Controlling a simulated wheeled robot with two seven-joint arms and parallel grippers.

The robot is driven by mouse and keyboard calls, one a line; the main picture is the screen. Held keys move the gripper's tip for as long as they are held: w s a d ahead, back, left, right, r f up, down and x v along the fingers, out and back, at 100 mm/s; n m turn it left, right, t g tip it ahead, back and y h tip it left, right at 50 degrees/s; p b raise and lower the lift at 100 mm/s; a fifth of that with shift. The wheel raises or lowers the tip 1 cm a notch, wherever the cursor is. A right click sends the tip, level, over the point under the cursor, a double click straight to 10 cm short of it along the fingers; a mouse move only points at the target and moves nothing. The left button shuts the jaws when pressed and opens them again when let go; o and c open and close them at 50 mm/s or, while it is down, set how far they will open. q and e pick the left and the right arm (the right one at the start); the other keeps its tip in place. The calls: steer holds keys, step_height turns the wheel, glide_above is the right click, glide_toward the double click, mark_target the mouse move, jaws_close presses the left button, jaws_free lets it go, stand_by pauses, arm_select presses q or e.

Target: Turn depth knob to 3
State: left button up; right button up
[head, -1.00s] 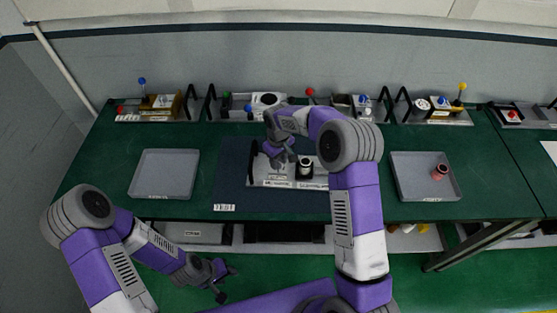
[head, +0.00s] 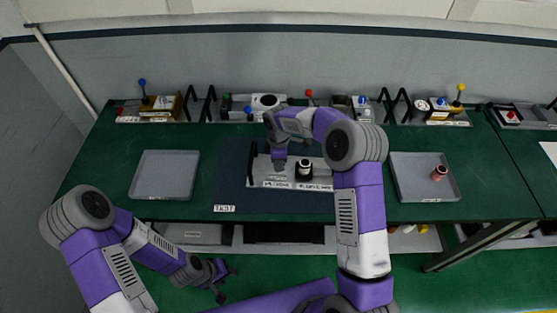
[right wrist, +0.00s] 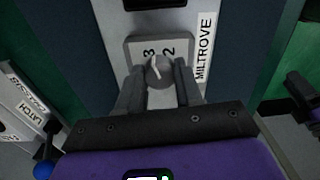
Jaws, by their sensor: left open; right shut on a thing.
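The depth knob (right wrist: 158,72) is a round grey dial on a light plate, with the numbers 3 and 2 visible beyond it in the right wrist view. A pale pointer mark on it leans toward the 3 side; its exact setting is hard to tell. My right gripper (right wrist: 158,88) has its two fingers on either side of the knob and is shut on it. In the head view my right gripper (head: 279,162) points down at the left part of the grey device (head: 290,184), hiding the knob. My left gripper (head: 226,281) is open and empty, low in front of the table.
The device stands on a dark mat (head: 232,180), with a black round part (head: 304,168) right of my gripper. Grey trays lie left (head: 164,176) and right (head: 409,182); the right one holds a red cylinder (head: 439,173). Other devices line the table's back.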

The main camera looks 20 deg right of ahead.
steer(key=shift+n, duration=1)
steer(key=o, duration=1)
steer(key=shift+o, duration=0.2)
step_height(320, 180, up, 8)
steer(key=shift+f, duration=0.15)
